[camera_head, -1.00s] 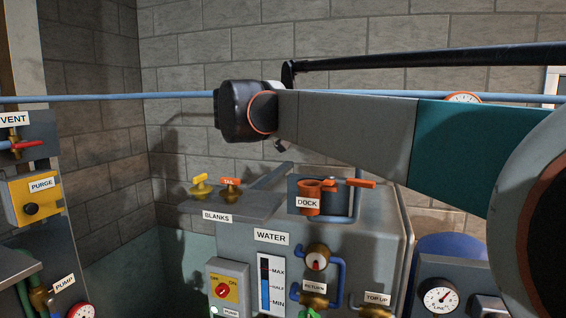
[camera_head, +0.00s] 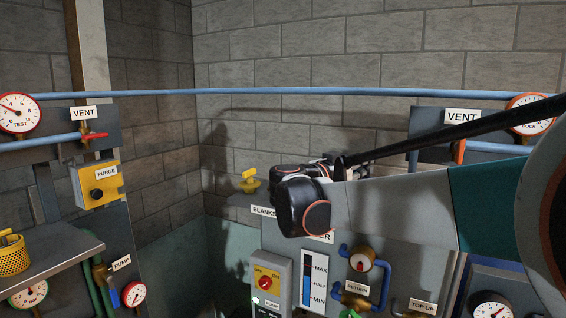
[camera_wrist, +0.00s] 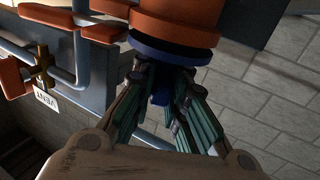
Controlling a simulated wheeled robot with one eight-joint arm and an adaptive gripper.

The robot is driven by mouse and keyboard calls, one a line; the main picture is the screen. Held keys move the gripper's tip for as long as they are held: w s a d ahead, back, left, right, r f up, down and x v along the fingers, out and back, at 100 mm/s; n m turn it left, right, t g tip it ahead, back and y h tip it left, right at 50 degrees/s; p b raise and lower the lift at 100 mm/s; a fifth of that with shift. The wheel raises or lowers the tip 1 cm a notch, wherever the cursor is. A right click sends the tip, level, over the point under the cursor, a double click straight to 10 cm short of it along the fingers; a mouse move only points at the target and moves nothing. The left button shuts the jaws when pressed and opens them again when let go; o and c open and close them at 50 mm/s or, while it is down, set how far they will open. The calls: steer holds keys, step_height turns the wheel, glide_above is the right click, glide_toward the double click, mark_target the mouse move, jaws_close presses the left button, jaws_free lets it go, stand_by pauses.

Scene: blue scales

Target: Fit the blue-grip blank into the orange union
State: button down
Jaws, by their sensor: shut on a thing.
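In the wrist view my gripper (camera_wrist: 160,100) is shut on the blue grip of the blank, and its green-sided fingers close around it. The blank's round blue flange (camera_wrist: 172,50) shows just beyond the fingertips. The orange union (camera_wrist: 175,22), a thick cylinder with a rim, stands directly beyond the flange, in line with it. The flange looks close against the rim, but I cannot tell whether it is seated. In the head view my arm hides the union, the blank and my fingers.
In the wrist view, an orange lever (camera_wrist: 105,32) and a VENT valve with an orange handle (camera_wrist: 14,76) lie left of the union, beside grey pipes. In the head view, a yellow blank (camera_head: 249,182) stands on the shelf left of my arm. A blue hose (camera_head: 300,91) crosses behind.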

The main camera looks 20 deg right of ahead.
steer(key=shift+f+b, duration=0.35)
steer(key=shift+f, duration=0.05)
steer(key=c, duration=1.6)
jaws_free()
steer(key=shift+r, duration=0.1)
